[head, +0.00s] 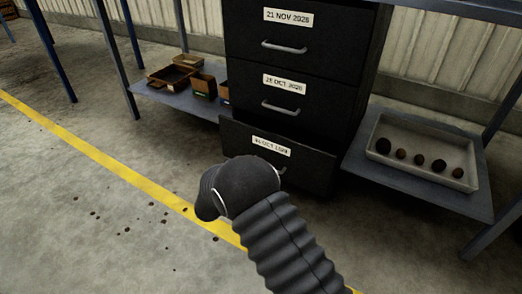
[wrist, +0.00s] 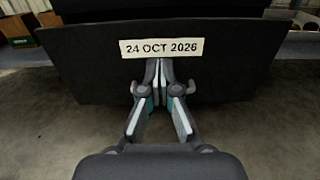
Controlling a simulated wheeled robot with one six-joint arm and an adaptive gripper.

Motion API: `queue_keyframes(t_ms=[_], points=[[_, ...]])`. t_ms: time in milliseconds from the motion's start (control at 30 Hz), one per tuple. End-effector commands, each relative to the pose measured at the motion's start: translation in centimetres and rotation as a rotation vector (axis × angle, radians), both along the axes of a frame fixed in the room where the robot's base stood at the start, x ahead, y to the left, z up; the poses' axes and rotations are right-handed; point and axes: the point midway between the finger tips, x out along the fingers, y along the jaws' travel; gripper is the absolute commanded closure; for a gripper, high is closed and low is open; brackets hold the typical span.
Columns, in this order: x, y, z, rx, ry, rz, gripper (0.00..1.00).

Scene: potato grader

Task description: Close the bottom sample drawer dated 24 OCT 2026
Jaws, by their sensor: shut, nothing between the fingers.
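The bottom drawer (head: 312,168) of the dark cabinet stands partly out, its front ahead of the drawers above. Its label, dated 24 OCT 2026 (wrist: 162,48), reads clearly in the wrist view, on the black drawer front (wrist: 92,65). My gripper (wrist: 160,66) is shut and empty, its fingertips just below the label and close to the front; I cannot tell whether they touch. In the head view my arm hides the gripper and part of the drawer front. A bit of the drawer's handle shows beside the arm; in the wrist view the fingers cover that area.
The drawers above, 21 NOV 2026 (head: 340,35) and a middle one (head: 335,92), look closed. A low shelf (head: 365,162) on the right bears a tray (head: 377,128) of several potatoes. Small boxes (head: 172,77) sit on a left shelf. The floor in front is open, with scattered crumbs.

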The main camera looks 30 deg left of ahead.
Motion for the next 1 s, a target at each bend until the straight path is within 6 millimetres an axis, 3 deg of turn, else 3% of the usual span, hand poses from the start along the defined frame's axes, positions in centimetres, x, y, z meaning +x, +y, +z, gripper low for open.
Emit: queue_keyframes(t_ms=[700,1000], points=[[11.8,-1.2,0.0,0.003,0.002,-0.005,1.00],[13.5,-1.2,0.1,0.002,0.002,-0.004,1.00]])
